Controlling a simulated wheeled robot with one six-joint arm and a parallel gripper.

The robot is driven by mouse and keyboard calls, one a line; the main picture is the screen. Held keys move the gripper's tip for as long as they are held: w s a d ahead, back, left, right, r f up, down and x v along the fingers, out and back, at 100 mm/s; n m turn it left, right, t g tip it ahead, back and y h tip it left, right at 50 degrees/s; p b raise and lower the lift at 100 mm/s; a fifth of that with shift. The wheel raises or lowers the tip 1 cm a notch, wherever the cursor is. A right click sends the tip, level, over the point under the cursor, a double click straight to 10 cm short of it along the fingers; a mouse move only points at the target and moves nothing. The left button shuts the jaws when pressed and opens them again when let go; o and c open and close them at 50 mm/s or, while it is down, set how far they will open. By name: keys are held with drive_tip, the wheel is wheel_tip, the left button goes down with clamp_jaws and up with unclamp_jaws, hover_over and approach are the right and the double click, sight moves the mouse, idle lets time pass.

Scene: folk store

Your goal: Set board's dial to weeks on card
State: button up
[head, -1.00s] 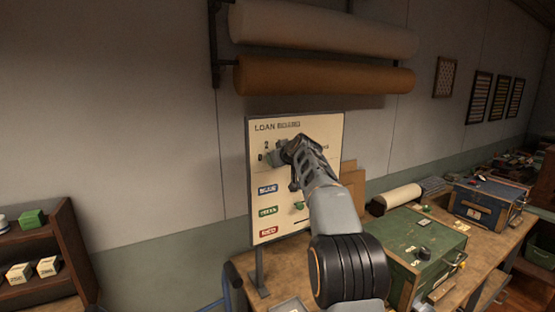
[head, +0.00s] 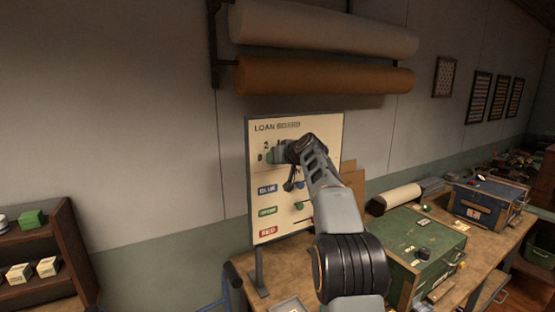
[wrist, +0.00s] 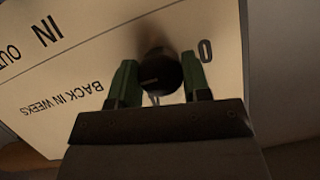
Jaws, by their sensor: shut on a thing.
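The cream loan board (head: 318,130) stands upright on the bench against the wall; it also shows close up in the wrist view (wrist: 110,25). Its round black dial (wrist: 160,74) sits between the green fingers of my gripper (wrist: 158,82), which is shut on it. A pale pointer mark shows on the dial's face. "BACK IN WEEKS", "IN", part of "OUT" and a "0" are printed around it in the wrist view. In the head view my gripper (head: 272,156) is at the board's upper left, and my arm hides part of the dial area. I cannot make out a card.
A green box (head: 425,240) and a blue box (head: 488,200) stand on the bench to the right. Paper rolls (head: 325,77) hang above.

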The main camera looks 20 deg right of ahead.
drive_tip(key=shift+f, duration=0.15)
drive_tip(key=o, duration=0.9)
drive_tip(key=b+v, duration=0.5)
drive_tip(key=v, duration=0.8)
drive_tip(key=shift+s+r, duration=0.3)
drive_tip(key=shift+s, duration=0.05)
